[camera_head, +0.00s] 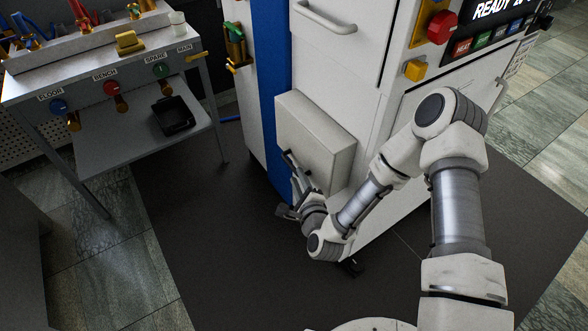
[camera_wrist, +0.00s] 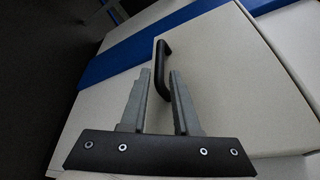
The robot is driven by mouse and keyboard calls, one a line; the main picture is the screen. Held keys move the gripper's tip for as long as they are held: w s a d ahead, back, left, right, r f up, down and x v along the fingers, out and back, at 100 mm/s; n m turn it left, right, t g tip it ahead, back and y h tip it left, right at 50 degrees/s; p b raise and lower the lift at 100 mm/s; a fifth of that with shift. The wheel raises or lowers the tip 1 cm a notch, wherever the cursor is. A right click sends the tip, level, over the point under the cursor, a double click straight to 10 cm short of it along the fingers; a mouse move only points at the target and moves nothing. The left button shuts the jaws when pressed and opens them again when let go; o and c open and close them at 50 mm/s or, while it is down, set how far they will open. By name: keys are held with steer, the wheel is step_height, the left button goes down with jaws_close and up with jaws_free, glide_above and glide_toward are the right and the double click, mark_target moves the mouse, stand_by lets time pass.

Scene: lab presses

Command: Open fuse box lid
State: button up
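The fuse box is a pale beige box (camera_head: 318,135) low on the side of the white press, and its flat lid looks shut. The lid fills much of the wrist view (camera_wrist: 225,70) and carries a black bar handle (camera_wrist: 162,65) near its left edge. My gripper (camera_head: 290,168) is at the lower left part of the box. In the wrist view my gripper's grey fingers (camera_wrist: 161,80) are apart, with the handle lying in line with the gap between them. Whether the fingertips touch the handle I cannot tell. In the head view the handle is hard to make out by my gripper.
A blue vertical strip (camera_head: 271,90) runs beside the box. A grey cart (camera_head: 100,78) with coloured knobs and a black tray (camera_head: 173,115) stands at left. A red button (camera_head: 441,27) and a yellow one (camera_head: 414,70) are on the press. Dark mat (camera_head: 210,235) is clear.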

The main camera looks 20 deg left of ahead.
mark_target(294, 167)
steer(key=x, duration=0.5)
steer(key=shift+b, duration=0.3)
jaws_close()
stand_by(1.1)
